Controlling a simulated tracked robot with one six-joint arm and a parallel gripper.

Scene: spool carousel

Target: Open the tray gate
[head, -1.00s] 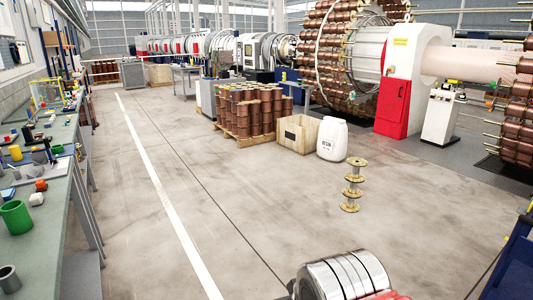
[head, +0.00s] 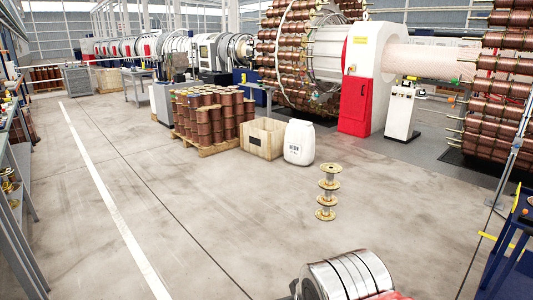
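No tray gate can be made out for certain in the head view. A blue stand (head: 508,252) with yellow bars stands at the right edge, partly cut off; I cannot tell whether the gate belongs to it. A silver banded cylinder and a red piece at the bottom centre appear to be part of my arm. My gripper is out of the picture, so its fingers do not show.
A stack of empty spools (head: 327,192) stands on the open floor ahead. Behind it are a white resin can (head: 299,142), a wooden crate (head: 262,138) and a pallet of copper spools (head: 208,118). The large spool carousel (head: 290,60) fills the back.

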